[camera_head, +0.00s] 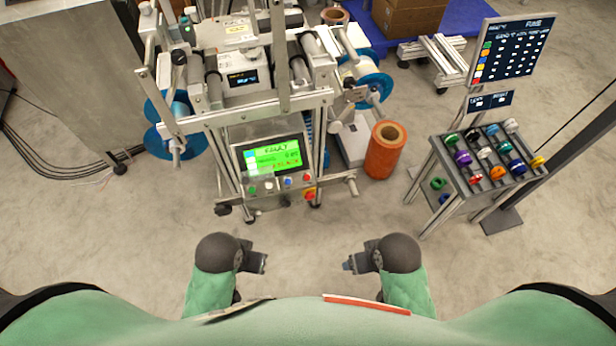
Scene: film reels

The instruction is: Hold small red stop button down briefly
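A control panel with a lit green screen (273,158) faces me on the front of the film machine. Below the screen is a row of small buttons. A small red button (307,178) is at the right end of the row, just above a larger red knob on a yellow base (310,194). A blue button (288,181) and a green one (253,190) are to its left. My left gripper (264,262) and my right gripper (346,266) are both below the panel, apart from it, pointing inward. Their fingers are too small to read.
An orange film roll (384,152) stands on the floor right of the panel. A rack of coloured spools (487,160) and a dark board (512,50) are at the right. A grey cabinet (60,75) is at the left. The floor between my grippers and the machine is clear.

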